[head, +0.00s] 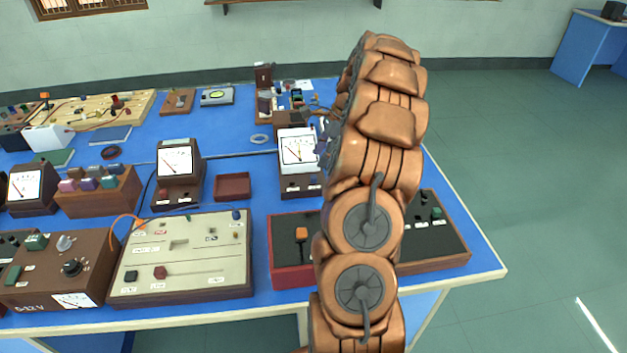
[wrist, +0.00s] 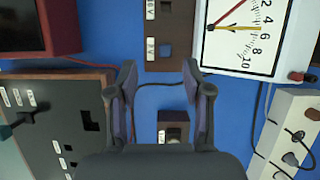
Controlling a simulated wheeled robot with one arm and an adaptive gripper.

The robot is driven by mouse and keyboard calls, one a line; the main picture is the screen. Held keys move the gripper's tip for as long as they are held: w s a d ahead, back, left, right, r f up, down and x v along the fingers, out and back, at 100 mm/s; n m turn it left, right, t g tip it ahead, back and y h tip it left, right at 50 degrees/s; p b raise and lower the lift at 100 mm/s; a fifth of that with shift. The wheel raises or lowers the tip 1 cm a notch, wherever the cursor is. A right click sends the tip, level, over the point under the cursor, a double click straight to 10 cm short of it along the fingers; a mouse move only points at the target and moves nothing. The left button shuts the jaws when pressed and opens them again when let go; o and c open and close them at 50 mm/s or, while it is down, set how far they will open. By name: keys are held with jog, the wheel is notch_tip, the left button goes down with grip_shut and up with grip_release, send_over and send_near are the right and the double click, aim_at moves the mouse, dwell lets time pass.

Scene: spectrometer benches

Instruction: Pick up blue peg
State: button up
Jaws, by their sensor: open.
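I cannot make out a blue peg with certainty in either view. In the head view a small blue knob (head: 236,215) stands at the back right corner of a cream panel (head: 180,262). My gripper (wrist: 160,78) is open in the wrist view, its two purple-grey fingers apart above the blue table (wrist: 160,100). Nothing is held between them. A small brown box with a dark top (wrist: 173,127) lies below, nearer the palm. In the head view my arm covers most of the gripper.
The wrist view shows a white dial meter (wrist: 240,35), a brown labelled block (wrist: 170,35), a dark panel (wrist: 60,115) and a white switch panel (wrist: 292,135). In the head view a wooden rack (head: 98,195) with coloured blocks stands left. The floor right of the table is clear.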

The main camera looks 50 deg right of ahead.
aim_at(314, 176)
jog(key=shift+s+d+f+m, duration=0.15)
jog(key=shift+d+f+m, duration=0.15)
jog(key=shift+d+f, duration=0.3)
jog(key=shift+p+x, duration=1.35)
jog(key=shift+x, duration=2.3)
jog(key=shift+r, duration=0.1)
jog(key=shift+c, duration=0.3)
grip_shut()
jog(key=shift+r, duration=0.1)
